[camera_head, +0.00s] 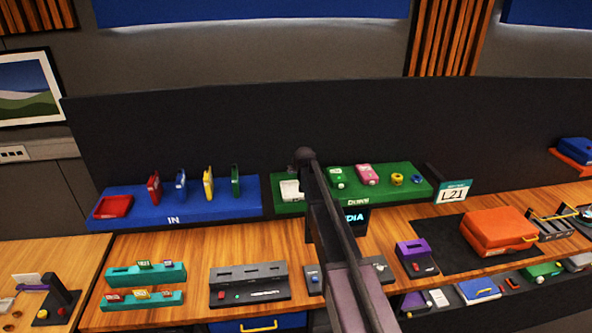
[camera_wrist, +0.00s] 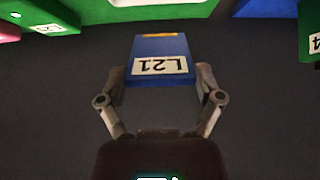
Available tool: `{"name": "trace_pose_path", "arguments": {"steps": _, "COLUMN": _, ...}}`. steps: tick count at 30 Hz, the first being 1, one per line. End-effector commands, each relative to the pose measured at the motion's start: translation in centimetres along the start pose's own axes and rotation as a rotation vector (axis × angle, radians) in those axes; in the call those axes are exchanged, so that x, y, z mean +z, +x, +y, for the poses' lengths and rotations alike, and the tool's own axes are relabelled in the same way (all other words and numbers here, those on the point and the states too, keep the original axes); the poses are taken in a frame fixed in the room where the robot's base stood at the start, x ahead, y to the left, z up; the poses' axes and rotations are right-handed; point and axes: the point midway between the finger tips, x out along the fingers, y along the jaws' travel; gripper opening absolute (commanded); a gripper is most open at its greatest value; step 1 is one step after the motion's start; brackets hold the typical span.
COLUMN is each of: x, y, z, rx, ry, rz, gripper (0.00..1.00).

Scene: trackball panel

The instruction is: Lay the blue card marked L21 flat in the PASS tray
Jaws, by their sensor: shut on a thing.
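The blue card (camera_wrist: 160,53) shows in the wrist view with a white label that reads L21 upside down. My gripper (camera_wrist: 161,82) is shut on it, with one finger at each side of the card. A dark surface lies behind the card. In the head view my arm hides the gripper, and I cannot make out the held card there. I cannot read a PASS label in either view, so I cannot tell which tray is the PASS tray.
A blue shelf (camera_head: 235,207) marked IN holds several upright coloured pieces and a red tray (camera_head: 113,207). An orange case (camera_head: 500,230) lies on a dark mat at the right.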

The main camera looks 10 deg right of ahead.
Motion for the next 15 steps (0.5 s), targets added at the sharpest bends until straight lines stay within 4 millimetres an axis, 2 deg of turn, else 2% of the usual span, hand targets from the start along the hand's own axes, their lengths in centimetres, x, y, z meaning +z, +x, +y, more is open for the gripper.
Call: {"name": "trace_pose_path", "arguments": {"steps": 15, "x": 1.5, "y": 1.5, "z": -0.2, "rx": -0.001, "ry": -0.001, "rz": 0.000, "gripper": 0.28}}
